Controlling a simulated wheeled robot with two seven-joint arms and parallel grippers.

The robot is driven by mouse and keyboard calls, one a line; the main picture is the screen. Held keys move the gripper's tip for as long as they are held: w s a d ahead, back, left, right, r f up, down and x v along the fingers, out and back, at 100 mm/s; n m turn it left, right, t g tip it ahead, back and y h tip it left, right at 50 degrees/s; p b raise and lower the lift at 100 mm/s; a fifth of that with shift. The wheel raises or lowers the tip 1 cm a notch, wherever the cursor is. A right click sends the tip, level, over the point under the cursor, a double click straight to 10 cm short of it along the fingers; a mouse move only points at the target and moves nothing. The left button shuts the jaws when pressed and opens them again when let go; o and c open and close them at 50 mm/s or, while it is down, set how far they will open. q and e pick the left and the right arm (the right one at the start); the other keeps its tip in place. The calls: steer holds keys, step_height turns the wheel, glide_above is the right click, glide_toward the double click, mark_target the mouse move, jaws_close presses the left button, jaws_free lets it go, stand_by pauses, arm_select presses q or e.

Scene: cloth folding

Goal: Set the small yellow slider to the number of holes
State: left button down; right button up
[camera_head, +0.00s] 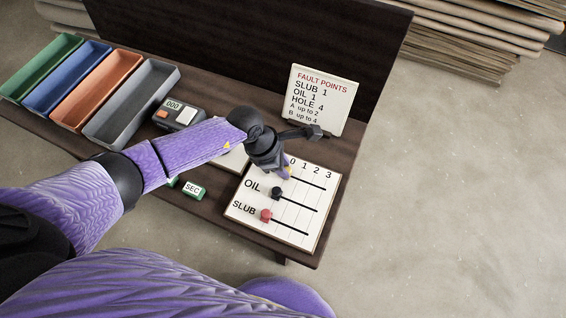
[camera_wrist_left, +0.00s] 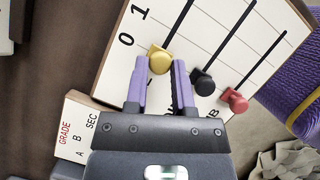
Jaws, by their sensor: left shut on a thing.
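A white slider board (camera_head: 240,208) lies at the table's right end, with columns 0 to 3 and rows labelled OIL and SLUB. The third row's label is hidden by my left gripper. The small yellow slider (camera_wrist_left: 160,60) is at the 0 end of its slot, partly hidden in the head view. The black slider (camera_head: 277,193) and red slider (camera_head: 266,215) are also at their 0 ends. My left gripper (camera_wrist_left: 160,72) is shut on the yellow slider, one finger on each side. My right gripper is not in view.
A fault points card (camera_head: 318,98) stands behind the board. Green, blue, orange and grey trays (camera_head: 130,105) stand at the left, beside a counter (camera_head: 180,113) reading 000. A green SEC block (camera_head: 193,190) and a grade card (camera_wrist_left: 82,130) lie left of the board.

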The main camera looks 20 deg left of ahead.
mark_target(303, 179)
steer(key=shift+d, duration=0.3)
arm_select(q)
steer(key=shift+d+p, duration=0.3)
steer(key=shift+d, duration=1.25)
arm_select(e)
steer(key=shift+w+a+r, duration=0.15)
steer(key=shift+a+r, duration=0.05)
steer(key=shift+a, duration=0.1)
arm_select(q)
steer(key=shift+c, duration=2.2)
jaws_free()
steer(key=p+v, duration=0.6)
steer(key=v, duration=0.4)
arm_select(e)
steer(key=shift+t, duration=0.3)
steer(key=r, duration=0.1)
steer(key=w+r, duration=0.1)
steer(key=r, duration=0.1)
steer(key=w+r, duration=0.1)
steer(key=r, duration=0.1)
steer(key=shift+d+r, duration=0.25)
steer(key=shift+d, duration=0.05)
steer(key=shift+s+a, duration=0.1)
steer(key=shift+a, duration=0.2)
